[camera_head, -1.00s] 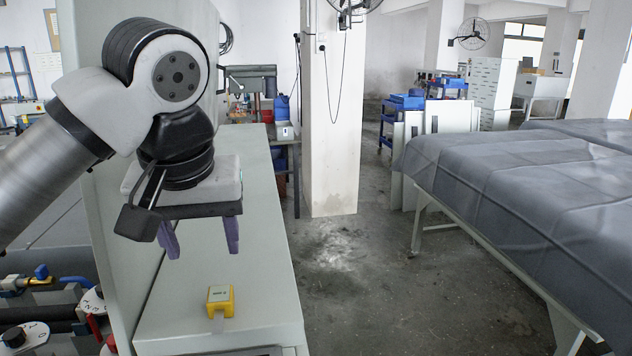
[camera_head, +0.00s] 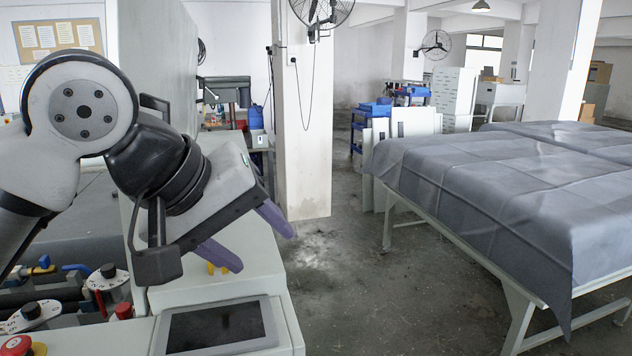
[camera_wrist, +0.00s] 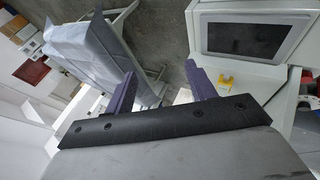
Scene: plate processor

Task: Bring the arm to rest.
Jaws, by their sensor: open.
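My gripper (camera_head: 249,240) is open and empty in the head view, with its two purple fingers spread apart. It hangs tilted above the light grey machine top, its fingers pointing down and to the right. In the wrist view my gripper (camera_wrist: 162,88) shows both purple fingers with nothing between them. A small yellow block (camera_wrist: 229,84) stands on the machine top beyond the right finger. In the head view the yellow block (camera_head: 211,268) is mostly hidden behind my gripper.
A dark screen (camera_head: 216,327) is set in the machine's near end. Knobs and a red button (camera_head: 16,345) are at lower left. A grey covered table (camera_head: 480,185) stands at right, and a white pillar (camera_head: 303,120) behind. The floor between is clear.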

